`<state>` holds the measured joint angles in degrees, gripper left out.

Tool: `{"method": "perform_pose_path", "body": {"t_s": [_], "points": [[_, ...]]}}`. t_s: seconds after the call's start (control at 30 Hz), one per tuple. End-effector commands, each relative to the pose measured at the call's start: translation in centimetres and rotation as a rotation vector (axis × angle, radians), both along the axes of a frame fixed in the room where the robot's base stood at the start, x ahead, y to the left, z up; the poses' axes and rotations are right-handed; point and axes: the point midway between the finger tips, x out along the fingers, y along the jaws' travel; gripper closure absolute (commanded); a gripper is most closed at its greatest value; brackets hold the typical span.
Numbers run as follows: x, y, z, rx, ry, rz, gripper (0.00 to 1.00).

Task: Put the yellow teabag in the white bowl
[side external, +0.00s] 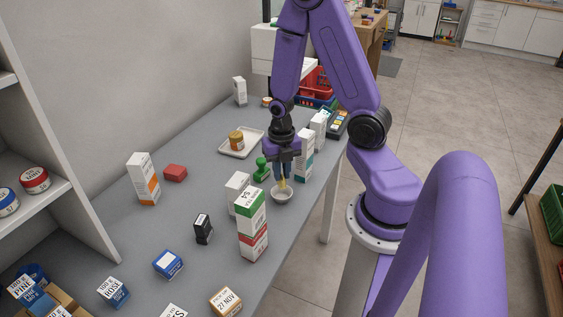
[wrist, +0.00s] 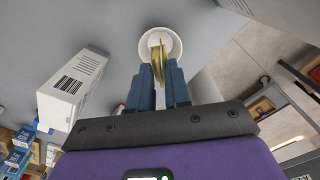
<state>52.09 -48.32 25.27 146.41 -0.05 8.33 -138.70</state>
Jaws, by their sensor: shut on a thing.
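The white bowl (side external: 281,196) stands on the grey counter near its right edge. In the wrist view the bowl (wrist: 173,37) is just beyond my fingertips. My gripper (side external: 284,178) is above the bowl, pointing down, with blue fingers. In the wrist view my gripper (wrist: 160,82) is shut on the yellow teabag (wrist: 157,60). The teabag's free end overlaps the bowl's opening in that view. In the side view the teabag (side external: 283,186) hangs below the fingertips at the bowl. I cannot tell whether it touches the bowl.
White boxes (side external: 237,188) and a green-and-red box stack (side external: 252,225) stand in front of the bowl. A green item (side external: 262,168) is just left of my gripper, and a tall white box (side external: 304,155) is behind it. A tray (side external: 228,149) holds a jar.

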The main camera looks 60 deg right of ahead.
Motion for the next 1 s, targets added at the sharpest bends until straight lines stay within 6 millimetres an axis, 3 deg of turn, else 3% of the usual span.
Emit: {"method": "perform_pose_path", "body": {"t_s": [0.4,0.9,0.93,1.0], "points": [[0.0,0.0,-3.9,0.001,0.004,0.002,1.0],[0.0,0.0,-4.7,0.0,0.0,0.001,1.0],[0.0,0.0,-4.7,0.0,0.0,0.001,0.79],[0.0,0.0,-4.7,0.0,0.0,0.001,0.56]]}}
